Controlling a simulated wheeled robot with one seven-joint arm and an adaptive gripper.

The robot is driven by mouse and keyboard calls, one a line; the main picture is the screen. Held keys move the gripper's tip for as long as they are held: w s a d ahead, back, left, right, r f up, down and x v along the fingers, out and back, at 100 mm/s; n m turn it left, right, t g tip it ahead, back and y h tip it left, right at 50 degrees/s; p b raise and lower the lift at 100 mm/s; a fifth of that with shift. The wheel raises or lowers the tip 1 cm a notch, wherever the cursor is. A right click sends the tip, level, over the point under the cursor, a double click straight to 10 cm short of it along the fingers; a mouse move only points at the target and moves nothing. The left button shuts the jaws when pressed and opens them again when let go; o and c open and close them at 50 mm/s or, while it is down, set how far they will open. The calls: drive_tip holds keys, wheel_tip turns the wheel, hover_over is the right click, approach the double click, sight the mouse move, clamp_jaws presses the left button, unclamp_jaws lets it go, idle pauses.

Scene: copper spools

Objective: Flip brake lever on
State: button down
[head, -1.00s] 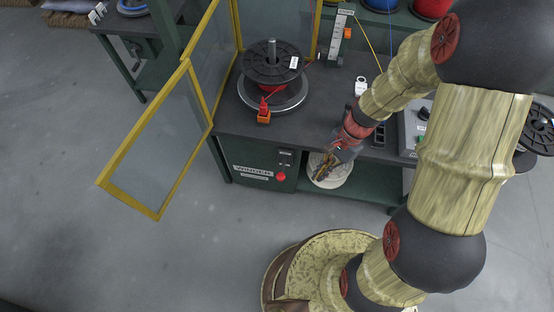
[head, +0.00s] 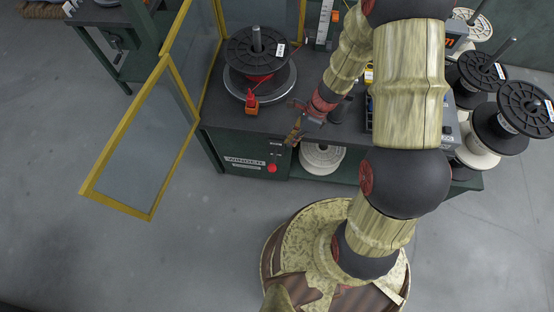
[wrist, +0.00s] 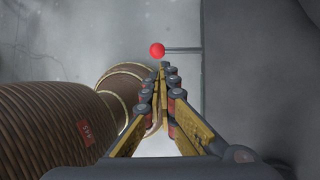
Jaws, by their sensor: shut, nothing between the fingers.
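A red ball knob (head: 272,168) shows on the front of the green winder cabinet, to the right of its label. In the wrist view the red ball (wrist: 157,50) sits on a thin grey rod that sticks out from the dark bench edge; I take it for the brake lever. My gripper (head: 293,141) is at the bench's front edge, above and right of the knob in the head view. In the wrist view my gripper (wrist: 162,66) is shut and empty. Its tips appear just short of the ball; I cannot tell the depth between them.
A black spool (head: 257,50) stands on a turntable on the bench, with an orange block (head: 251,108) with a red top in front. A yellow-framed guard panel (head: 145,140) stands open at left. A white spool (head: 322,158) sits on the lower shelf. Several spools stand at right.

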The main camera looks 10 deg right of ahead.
sight(274, 165)
drive_tip(key=shift+f, duration=0.15)
drive_tip(key=b+x, duration=0.7)
drive_tip(key=x, duration=0.6)
drive_tip(key=shift+s+a+f, duration=0.1)
drive_tip(key=shift+a+f, duration=0.1)
drive_tip(key=shift+f, duration=0.15)
